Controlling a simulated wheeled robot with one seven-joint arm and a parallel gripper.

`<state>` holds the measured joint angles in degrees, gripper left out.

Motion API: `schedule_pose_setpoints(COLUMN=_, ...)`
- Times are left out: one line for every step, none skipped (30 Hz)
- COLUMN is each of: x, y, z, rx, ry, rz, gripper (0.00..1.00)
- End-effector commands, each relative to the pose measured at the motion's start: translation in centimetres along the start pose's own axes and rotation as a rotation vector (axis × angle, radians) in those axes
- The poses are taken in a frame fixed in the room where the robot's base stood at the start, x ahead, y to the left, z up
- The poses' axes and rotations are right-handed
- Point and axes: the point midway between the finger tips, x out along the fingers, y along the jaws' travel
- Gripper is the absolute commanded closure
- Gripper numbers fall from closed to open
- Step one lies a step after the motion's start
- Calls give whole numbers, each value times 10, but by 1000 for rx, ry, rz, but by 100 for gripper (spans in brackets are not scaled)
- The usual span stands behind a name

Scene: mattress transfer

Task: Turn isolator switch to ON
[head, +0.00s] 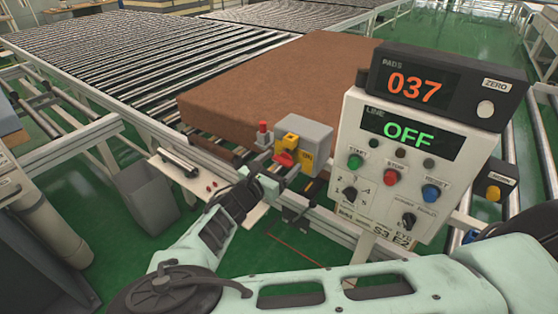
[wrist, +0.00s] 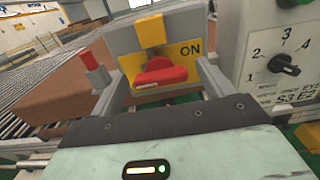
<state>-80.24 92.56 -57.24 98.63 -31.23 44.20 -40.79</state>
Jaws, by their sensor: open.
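The isolator switch is a grey box (head: 304,133) with a yellow plate and a red rotary handle (head: 285,158). In the wrist view the red handle (wrist: 160,73) lies roughly level across the yellow plate, with the black "ON" label (wrist: 190,51) to its upper right and a yellow tab (wrist: 151,31) above it. My gripper (head: 272,176) is in front of the switch. In the wrist view its open fingers (wrist: 162,88) stand left and right of the handle with gaps; I cannot tell whether either touches the box. Nothing is held.
A control panel (head: 385,205) stands right of the switch; its line display (head: 408,133) reads OFF, with a pads counter (head: 415,84) showing 037 above. A brown mattress (head: 270,90) lies on the roller conveyor (head: 130,60) behind. A red button post (head: 263,133) stands left of the switch.

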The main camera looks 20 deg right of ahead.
Motion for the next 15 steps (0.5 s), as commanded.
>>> schedule_pose_setpoints(x=1, y=0, z=0, rx=0, ry=0, rz=0, gripper=20)
schedule_pose_setpoints(x=1, y=0, z=0, rx=0, ry=0, rz=0, gripper=20)
schedule_pose_setpoints(x=1, y=0, z=0, rx=0, ry=0, rz=0, gripper=20)
schedule_pose_setpoints(x=0, y=0, z=0, rx=0, ry=0, rz=0, gripper=20)
schedule_pose_setpoints(x=0, y=0, z=0, rx=0, ry=0, rz=0, gripper=20)
schedule_pose_setpoints(x=0, y=0, z=0, rx=0, ry=0, rz=0, gripper=20)
schedule_pose_setpoints(x=0, y=0, z=0, rx=0, ry=0, rz=0, gripper=20)
schedule_pose_setpoints(x=0, y=0, z=0, rx=0, ry=0, rz=0, gripper=28)
schedule_pose_setpoints(x=0, y=0, z=0, rx=0, ry=0, rz=0, gripper=39)
schedule_pose_setpoints(x=0, y=0, z=0, rx=0, ry=0, rz=0, gripper=48)
schedule_pose_setpoints(x=0, y=0, z=0, rx=0, ry=0, rz=0, gripper=56)
schedule_pose_setpoints(x=0, y=0, z=0, rx=0, ry=0, rz=0, gripper=65)
schedule_pose_setpoints(x=0, y=0, z=0, rx=0, ry=0, rz=0, gripper=65)
schedule_pose_setpoints(x=0, y=0, z=0, rx=0, ry=0, rz=0, gripper=65)
schedule_pose_setpoints(x=0, y=0, z=0, rx=0, ry=0, rz=0, gripper=65)
